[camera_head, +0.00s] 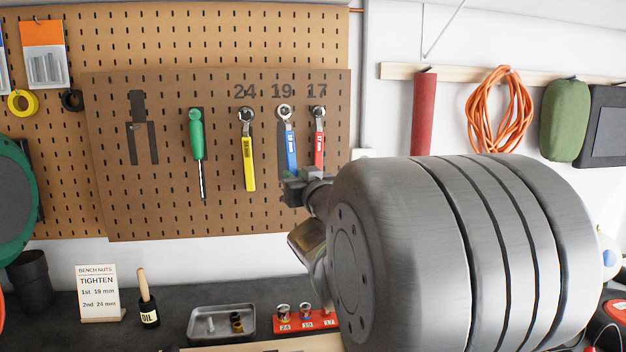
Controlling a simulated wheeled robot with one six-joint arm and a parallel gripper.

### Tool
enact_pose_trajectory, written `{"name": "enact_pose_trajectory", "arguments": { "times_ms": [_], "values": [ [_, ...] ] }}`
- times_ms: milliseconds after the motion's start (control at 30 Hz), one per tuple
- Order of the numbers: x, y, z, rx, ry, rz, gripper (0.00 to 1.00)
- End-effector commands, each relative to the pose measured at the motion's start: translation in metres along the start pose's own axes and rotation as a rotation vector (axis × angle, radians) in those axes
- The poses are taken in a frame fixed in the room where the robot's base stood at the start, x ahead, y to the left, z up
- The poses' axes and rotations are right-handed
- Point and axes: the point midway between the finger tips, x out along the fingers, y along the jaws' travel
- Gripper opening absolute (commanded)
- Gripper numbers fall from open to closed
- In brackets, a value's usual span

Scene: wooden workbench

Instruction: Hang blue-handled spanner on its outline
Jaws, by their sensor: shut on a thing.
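The blue-handled spanner (290,147) is upright at the pegboard panel, under the number 19, with its ring head at the top. Its dark outline (281,146) shows along the spanner's left side, so the spanner covers most of it but sits slightly to the right. I cannot tell whether the head is on a hook or touching the board. My gripper (293,183) is shut on the lower end of the blue handle, and the jaws hide that end.
A yellow-handled spanner (248,163) hangs on the left under 24, and a red-handled one (319,148) close on the right under 17. A green screwdriver (196,135) hangs farther left, beside an empty pliers outline (138,130). Below are a metal tray (221,333) and a red socket holder (318,323).

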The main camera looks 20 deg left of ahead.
Motion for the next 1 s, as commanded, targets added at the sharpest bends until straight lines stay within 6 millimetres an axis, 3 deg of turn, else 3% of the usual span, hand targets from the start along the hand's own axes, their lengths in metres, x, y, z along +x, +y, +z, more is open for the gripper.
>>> {"name": "enact_pose_trajectory", "arguments": {
  "times_ms": [500, 1000],
  "values": [
    [0.03, 0.008, 0.004, 0.0, 0.001, 0.0, 0.0],
    [0.04, 0.011, 0.006, 0.0, 0.002, 0.0, 0.0]
  ]
}}
